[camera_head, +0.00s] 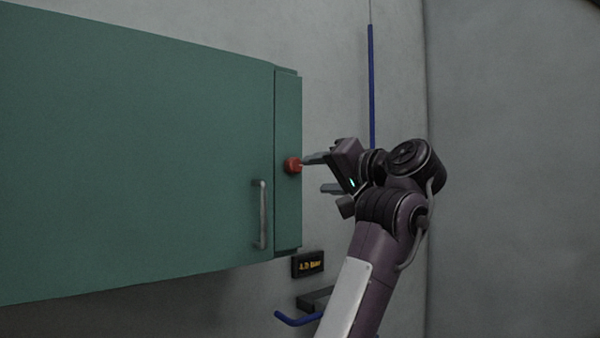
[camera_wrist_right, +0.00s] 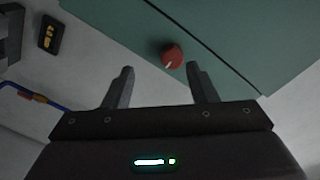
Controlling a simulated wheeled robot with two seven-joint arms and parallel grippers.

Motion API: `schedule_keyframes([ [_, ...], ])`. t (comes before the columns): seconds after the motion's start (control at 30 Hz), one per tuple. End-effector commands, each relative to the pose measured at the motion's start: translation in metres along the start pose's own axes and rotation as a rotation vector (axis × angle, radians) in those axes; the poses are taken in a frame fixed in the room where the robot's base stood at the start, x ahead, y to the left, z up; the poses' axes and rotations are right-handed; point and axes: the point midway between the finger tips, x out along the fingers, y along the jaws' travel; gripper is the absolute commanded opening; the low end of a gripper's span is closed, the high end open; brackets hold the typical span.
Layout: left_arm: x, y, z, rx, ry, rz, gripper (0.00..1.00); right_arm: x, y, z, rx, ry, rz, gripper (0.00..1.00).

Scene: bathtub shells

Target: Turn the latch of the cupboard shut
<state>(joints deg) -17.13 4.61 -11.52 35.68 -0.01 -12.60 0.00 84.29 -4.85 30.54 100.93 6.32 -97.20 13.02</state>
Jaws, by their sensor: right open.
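The green cupboard (camera_head: 140,160) fills the left of the head view, its door against the frame strip at its right edge. The latch is a red knob (camera_head: 292,165) on that strip, and it also shows in the right wrist view (camera_wrist_right: 173,57) with a pale mark on its face. My right gripper (camera_head: 316,173) is open, with its upper finger close beside the knob. In the right wrist view the two fingers (camera_wrist_right: 160,80) are apart, with the knob ahead of the gap between them. Whether a finger touches the knob I cannot tell. My left gripper is out of view.
A metal handle (camera_head: 261,214) stands out from the door, left of the knob. A dark label plate (camera_head: 308,264) is on the wall below the cupboard, above a blue hook-like bar (camera_head: 297,320). A blue vertical rod (camera_head: 371,85) runs behind my right arm.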

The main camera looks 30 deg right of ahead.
Motion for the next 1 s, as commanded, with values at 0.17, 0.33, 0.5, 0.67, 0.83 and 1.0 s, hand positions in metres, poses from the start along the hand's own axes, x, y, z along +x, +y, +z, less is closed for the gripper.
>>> schedule_keyframes([
  [0.17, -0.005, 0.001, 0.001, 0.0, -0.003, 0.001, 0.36, -0.003, -0.016, -0.014, 0.024, 0.008, -0.038, 0.52],
  [0.33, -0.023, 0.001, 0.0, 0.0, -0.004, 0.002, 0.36, 0.022, -0.02, -0.015, 0.022, 0.006, -0.037, 0.52],
  [0.5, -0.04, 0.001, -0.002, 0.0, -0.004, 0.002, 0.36, 0.049, -0.021, -0.015, 0.023, 0.006, -0.037, 0.52],
  [0.67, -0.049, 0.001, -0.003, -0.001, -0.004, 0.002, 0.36, 0.065, -0.02, -0.015, 0.02, 0.009, -0.038, 0.52],
  [0.83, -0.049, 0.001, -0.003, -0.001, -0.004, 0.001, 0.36, 0.07, -0.017, -0.013, 0.02, 0.01, -0.037, 0.52],
  [1.0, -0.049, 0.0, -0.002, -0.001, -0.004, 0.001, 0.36, 0.07, -0.017, -0.013, 0.02, 0.01, -0.037, 0.52],
])
